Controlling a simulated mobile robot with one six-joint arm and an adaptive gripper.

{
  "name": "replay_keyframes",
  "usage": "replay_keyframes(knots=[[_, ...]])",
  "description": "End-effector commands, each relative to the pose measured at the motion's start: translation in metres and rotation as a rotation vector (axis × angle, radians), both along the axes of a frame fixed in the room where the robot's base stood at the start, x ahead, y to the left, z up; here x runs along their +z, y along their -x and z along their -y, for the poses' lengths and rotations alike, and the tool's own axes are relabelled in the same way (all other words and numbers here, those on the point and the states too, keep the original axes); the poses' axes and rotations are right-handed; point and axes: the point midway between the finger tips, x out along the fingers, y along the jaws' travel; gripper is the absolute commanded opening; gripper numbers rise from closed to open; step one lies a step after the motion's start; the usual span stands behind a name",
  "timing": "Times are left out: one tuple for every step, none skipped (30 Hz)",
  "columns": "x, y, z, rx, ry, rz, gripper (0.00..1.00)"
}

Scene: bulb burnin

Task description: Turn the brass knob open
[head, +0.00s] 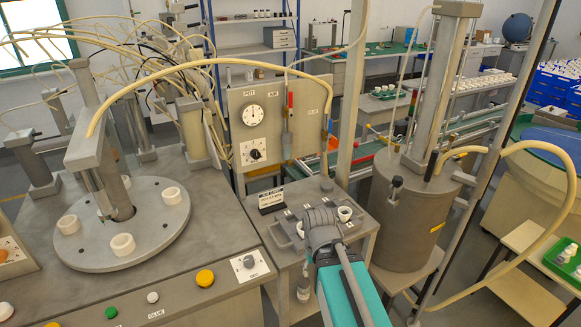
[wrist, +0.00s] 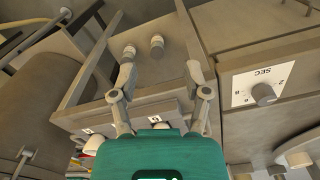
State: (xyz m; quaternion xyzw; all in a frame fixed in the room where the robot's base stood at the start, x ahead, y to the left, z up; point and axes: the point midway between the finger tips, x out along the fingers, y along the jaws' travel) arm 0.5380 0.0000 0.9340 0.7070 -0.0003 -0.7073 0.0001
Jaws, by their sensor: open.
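In the wrist view my gripper (wrist: 162,72) is open, with its two fingers spread apart and nothing held between them. In the head view my teal and grey wrist is over the front of the small grey stand (head: 285,190). It covers part of the stand, and no brass knob is clear there.
White cups, one cup (head: 345,213) beside my wrist, sit on the stand. A large grey cylinder (head: 400,225) stands close on the right. The main bench with its turntable (head: 95,250) is on the left, with a dial (wrist: 264,94) on its face. A hose (head: 545,145) loops at right.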

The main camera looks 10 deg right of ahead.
Motion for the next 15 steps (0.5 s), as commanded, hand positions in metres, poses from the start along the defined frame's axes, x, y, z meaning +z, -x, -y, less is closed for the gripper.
replay_keyframes(knots=[[-0.001, -0.001, 0.0, -0.003, -0.003, 0.002, 0.68], [-0.001, -0.002, -0.001, -0.006, -0.006, 0.004, 0.68], [-0.002, -0.003, -0.002, -0.013, -0.013, 0.009, 0.68], [-0.002, -0.005, -0.003, -0.019, -0.021, 0.014, 0.68], [-0.003, -0.007, -0.004, -0.028, -0.03, 0.02, 0.68], [-0.005, -0.011, -0.006, -0.044, -0.045, 0.03, 0.68], [-0.006, -0.015, -0.005, -0.061, -0.061, 0.04, 0.68], [-0.008, -0.019, -0.004, -0.08, -0.078, 0.052, 0.68], [-0.01, -0.025, -0.006, -0.11, -0.106, 0.068, 0.68], [-0.011, -0.031, -0.009, -0.134, -0.131, 0.083, 0.68], [-0.012, -0.037, -0.012, -0.162, -0.158, 0.098, 0.68], [-0.014, -0.046, -0.016, -0.203, -0.2, 0.119, 0.68], [-0.015, -0.053, -0.02, -0.238, -0.234, 0.136, 0.68], [-0.016, -0.061, -0.024, -0.275, -0.271, 0.153, 0.68], [-0.016, -0.072, -0.029, -0.328, -0.324, 0.175, 0.68]])
